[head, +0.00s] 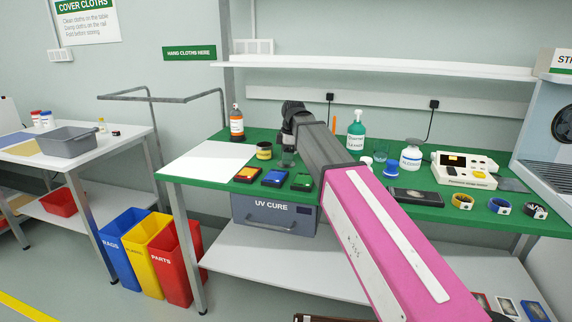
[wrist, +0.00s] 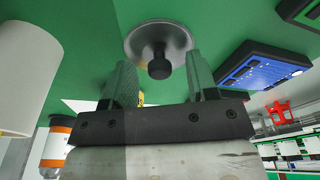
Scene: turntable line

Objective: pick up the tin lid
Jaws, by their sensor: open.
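The tin lid (wrist: 174,38), a round grey metal disc with a black knob, shows in the wrist view on the green table top. My gripper (wrist: 158,65) is open, with one finger on each side of the knob and nothing clamped. I cannot tell how far the fingertips are above the lid. In the head view my gripper (head: 288,158) points down over the green table, and I cannot make out the lid there.
A white sheet (head: 208,162) covers the table's left end.

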